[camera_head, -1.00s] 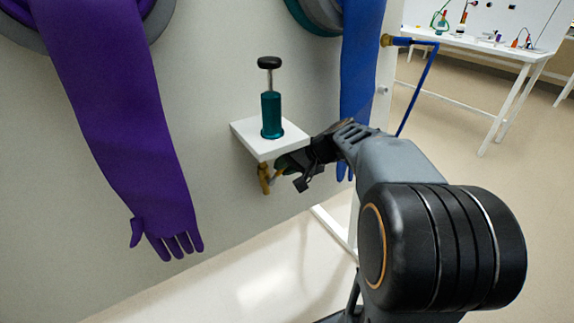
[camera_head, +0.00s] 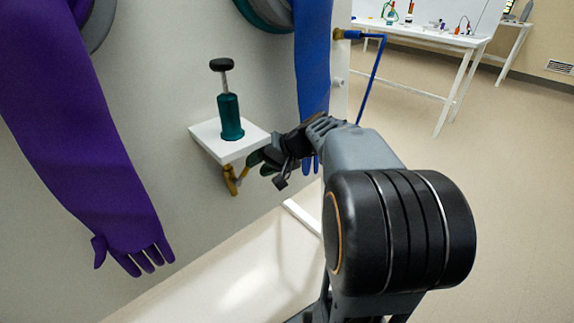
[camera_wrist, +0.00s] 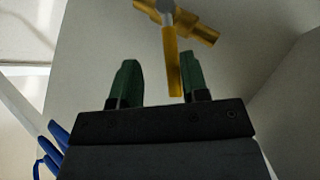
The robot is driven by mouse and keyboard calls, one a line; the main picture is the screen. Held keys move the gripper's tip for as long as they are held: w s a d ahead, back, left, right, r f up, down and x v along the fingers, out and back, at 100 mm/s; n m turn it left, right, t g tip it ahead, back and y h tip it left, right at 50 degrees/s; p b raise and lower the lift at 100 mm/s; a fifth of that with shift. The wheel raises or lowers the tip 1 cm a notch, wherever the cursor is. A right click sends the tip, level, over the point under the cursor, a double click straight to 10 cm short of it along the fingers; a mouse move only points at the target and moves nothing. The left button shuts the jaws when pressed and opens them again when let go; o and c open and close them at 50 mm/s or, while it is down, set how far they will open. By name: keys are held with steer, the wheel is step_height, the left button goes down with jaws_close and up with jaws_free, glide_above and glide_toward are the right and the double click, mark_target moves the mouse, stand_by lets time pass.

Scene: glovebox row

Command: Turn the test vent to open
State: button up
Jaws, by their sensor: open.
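The test vent appears to be the small brass valve (camera_head: 231,183) under the white shelf on the panel. In the wrist view the brass valve body (camera_wrist: 197,28) has a grey hub and a straight yellow lever (camera_wrist: 172,62) pointing down the picture. My gripper (camera_head: 256,160) is beside the valve, just under the shelf's right edge. In the wrist view my gripper (camera_wrist: 162,82) is open, with green fingers. The lever's end shows between the fingers, close to the right one; I cannot tell whether they touch.
A teal pump (camera_head: 230,117) with a black knob stands on the white shelf (camera_head: 212,145). A purple glove (camera_head: 75,130) hangs left and a blue glove (camera_head: 313,60) hangs behind my arm. A blue pipe (camera_head: 372,80) runs at the panel's right edge. Open floor lies right.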

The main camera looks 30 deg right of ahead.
steer(key=s+d+p, duration=0.1)
steer(key=s+d, duration=0.5)
steer(key=d, duration=0.1)
steer(key=shift+s+d, duration=0.2)
steer(key=shift+s, duration=0.15)
steer(key=shift+c, duration=0.2)
